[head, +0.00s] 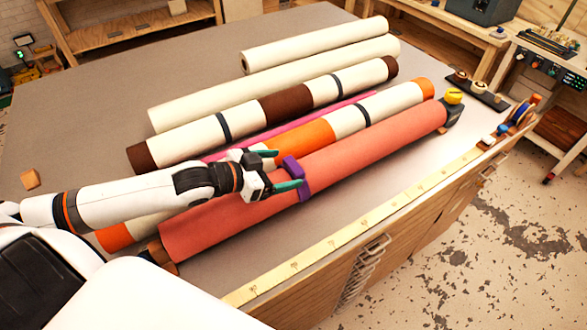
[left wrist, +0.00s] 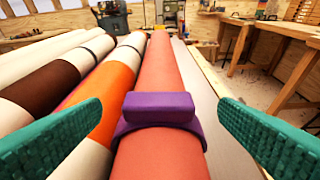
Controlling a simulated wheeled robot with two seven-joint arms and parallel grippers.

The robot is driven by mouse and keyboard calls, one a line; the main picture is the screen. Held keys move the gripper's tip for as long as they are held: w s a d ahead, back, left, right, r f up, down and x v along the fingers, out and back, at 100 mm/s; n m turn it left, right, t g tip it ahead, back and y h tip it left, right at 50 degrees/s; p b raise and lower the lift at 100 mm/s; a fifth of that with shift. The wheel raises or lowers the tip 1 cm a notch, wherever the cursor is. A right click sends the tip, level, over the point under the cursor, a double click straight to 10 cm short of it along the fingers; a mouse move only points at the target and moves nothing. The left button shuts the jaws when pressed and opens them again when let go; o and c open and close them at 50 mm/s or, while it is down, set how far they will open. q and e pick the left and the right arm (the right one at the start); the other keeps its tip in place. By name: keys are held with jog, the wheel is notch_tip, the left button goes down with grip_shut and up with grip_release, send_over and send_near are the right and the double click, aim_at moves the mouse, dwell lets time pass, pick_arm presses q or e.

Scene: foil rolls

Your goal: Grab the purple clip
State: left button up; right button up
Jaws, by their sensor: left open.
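The purple clip (head: 298,178) sits around the top of the salmon-red roll (head: 380,138), near the middle of its length. In the left wrist view the clip (left wrist: 158,110) is centred, its raised tab between the two green fingers. My left gripper (head: 289,169) is open, with its green fingertips close to the clip on either side. In the left wrist view the left gripper's fingers (left wrist: 160,128) stand wide apart with gaps to the clip. Contact is not seen. My right gripper is not in view.
An orange and white roll (head: 345,122) lies close beside the red one. A brown and cream roll (head: 235,115) and plain cream rolls (head: 320,45) lie further back. A yellow measuring tape (head: 375,219) runs along the table's front edge.

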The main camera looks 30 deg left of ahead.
aim_at(290, 167)
pick_arm(q)
jog(key=shift+p+x, duration=0.55)
jog(key=shift+x, duration=1.5)
jog(key=c, duration=1)
jog(key=shift+c, duration=0.2)
